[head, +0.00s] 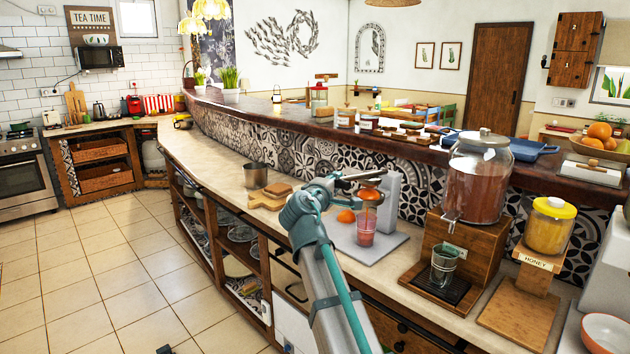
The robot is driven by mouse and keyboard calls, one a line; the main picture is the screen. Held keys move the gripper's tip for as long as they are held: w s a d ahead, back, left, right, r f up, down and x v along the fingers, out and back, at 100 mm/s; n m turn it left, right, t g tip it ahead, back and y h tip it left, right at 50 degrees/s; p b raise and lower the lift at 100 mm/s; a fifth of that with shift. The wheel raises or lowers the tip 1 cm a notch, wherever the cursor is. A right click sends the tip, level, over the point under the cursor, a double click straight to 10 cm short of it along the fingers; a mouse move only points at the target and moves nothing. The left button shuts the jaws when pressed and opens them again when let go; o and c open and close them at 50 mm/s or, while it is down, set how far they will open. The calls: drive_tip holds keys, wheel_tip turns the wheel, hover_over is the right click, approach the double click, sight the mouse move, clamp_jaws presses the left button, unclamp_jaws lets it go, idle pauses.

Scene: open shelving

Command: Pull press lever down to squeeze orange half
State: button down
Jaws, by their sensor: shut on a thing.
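The press (393,198) is a pale grey upright stand on a light board on the counter. Its dark lever (374,173) sticks out to the left from the top. My gripper (347,180) is at the lever's left end, above the board, and is shut on it. The fingertips are small and partly hidden by the wrist. An orange piece (370,194) sits under the lever, above a glass with reddish juice (366,232). Another orange half (346,216) lies to the left of the glass, close to my wrist.
A wooden board with bread (266,201) and a metal pot (255,176) stand left of my arm. A large juice dispenser (478,185) on a wooden stand and a honey jar (550,226) are at the right. The raised bar ledge (300,122) runs behind the press.

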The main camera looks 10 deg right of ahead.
drive_tip(key=shift+f+b, duration=0.7)
drive_tip(key=shift+f, duration=1.15)
drive_tip(key=shift+s+f, duration=0.1)
drive_tip(key=c, duration=0.9)
unclamp_jaws()
drive_tip(key=shift+f, duration=0.1)
drive_tip(key=shift+c, duration=0.2)
drive_tip(key=v, duration=1.2)
drive_tip(key=shift+r, duration=0.3)
